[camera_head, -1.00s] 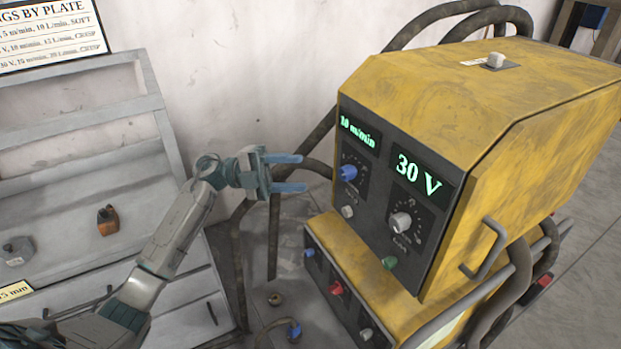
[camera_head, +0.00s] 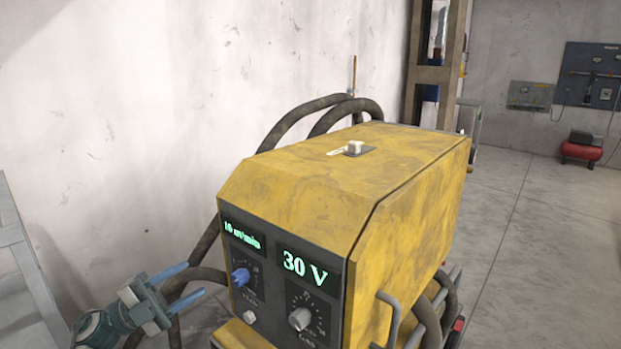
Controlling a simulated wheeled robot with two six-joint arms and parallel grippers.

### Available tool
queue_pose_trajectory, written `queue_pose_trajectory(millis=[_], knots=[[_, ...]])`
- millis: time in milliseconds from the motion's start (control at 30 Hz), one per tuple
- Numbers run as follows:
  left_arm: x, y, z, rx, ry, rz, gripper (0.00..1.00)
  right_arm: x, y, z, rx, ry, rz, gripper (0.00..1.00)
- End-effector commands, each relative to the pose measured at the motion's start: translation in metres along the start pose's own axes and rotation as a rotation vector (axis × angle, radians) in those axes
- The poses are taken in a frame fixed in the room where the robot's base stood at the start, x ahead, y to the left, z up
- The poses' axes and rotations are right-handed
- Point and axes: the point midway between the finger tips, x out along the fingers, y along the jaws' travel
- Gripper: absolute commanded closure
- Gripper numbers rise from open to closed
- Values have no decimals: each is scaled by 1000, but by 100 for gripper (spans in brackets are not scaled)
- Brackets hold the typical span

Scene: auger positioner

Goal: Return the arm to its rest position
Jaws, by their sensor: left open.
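My left gripper (camera_head: 185,289) is at the lower left of the head view. Its two blue-grey fingers are apart with nothing between them. It points toward the front panel of the yellow welding machine (camera_head: 330,190), to the left of the blue knob (camera_head: 241,277), and looks clear of it. The rest of my left arm is cut off by the picture's lower edge. The machine's displays read 10 m/min (camera_head: 242,235) and 30 V (camera_head: 307,267). My right gripper is not in view.
A grey metal rack (camera_head: 22,265) stands at the left edge. Dark hoses (camera_head: 300,115) loop behind the machine and hang near my gripper. A grey handle (camera_head: 392,318) juts from its right side. Open floor (camera_head: 530,250) lies to the right, with a red compressor (camera_head: 582,150) far back.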

Motion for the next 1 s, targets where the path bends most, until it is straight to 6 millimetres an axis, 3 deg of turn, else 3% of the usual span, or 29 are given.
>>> queue_pose_trajectory(millis=[133, 267, 433, 567, 767, 900, 1000], knots=[[-3, 3, 6, -67, -209, -216, 52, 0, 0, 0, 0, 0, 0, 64], [-21, 11, 15, -148, -424, -372, 52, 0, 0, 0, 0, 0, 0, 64], [-59, 37, 23, -287, -736, -514, 52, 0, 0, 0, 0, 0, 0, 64], [-95, 72, 19, -419, -991, -569, 52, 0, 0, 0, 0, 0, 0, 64], [-152, 144, -14, -652, -1386, -550, 52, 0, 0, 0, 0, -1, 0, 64], [-184, 196, -58, -829, -1643, -461, 52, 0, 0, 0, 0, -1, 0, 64], [-200, 224, -90, -930, -1779, -382, 52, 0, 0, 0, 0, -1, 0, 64]])
